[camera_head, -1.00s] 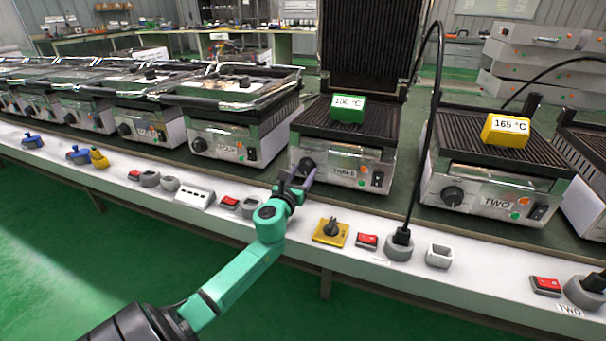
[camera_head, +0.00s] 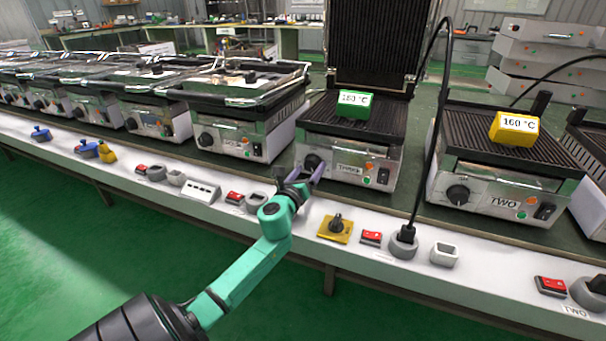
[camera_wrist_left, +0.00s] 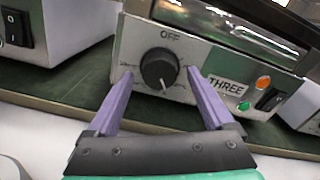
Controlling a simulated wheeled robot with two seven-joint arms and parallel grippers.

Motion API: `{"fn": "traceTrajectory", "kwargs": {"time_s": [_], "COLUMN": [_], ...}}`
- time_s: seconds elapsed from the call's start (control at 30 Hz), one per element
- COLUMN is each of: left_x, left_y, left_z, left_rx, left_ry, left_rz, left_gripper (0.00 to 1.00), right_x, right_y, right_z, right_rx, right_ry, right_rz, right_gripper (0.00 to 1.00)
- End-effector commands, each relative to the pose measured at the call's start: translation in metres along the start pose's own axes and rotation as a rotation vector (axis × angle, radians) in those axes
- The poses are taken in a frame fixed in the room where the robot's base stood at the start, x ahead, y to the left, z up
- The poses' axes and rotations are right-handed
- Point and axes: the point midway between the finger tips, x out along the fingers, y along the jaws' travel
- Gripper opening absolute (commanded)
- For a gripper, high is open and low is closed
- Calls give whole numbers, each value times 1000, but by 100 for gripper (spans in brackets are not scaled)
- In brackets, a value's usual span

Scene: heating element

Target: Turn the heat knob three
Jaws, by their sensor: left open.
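The heat knob of grill three is a round black dial with a white pointer mark, in the middle of the left wrist view (camera_wrist_left: 160,68). It sits on the grey panel labelled THREE (camera_wrist_left: 225,85), with OFF printed above it. The pointer mark faces down. In the head view the knob (camera_head: 312,163) is at the left of that grill's front. My left gripper (camera_head: 305,178) is open in front of it. In the wrist view its purple fingers (camera_wrist_left: 160,88) stand either side of the knob, with gaps visible. My right gripper is not in view.
A green block reading about 160 °C (camera_head: 355,104) sits on grill three's plate. Grill TWO (camera_head: 497,195), to the right, carries a yellow 160 °C block (camera_head: 514,127). A yellow switch (camera_head: 335,228), red switches and sockets line the white ledge. A black cable (camera_head: 432,130) rises between the grills.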

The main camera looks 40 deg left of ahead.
Motion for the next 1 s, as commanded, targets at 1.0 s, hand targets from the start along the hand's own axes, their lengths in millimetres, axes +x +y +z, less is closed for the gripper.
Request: {"fn": "traceTrajectory", "kwargs": {"time_s": [1.0], "left_x": [-143], "left_y": [0], "left_z": [0], "left_rx": [0], "left_ry": [1], "left_rz": [0], "left_gripper": [86], "right_x": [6], "right_y": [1], "right_z": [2], "right_rx": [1], "right_ry": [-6], "right_rz": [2], "right_gripper": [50]}}
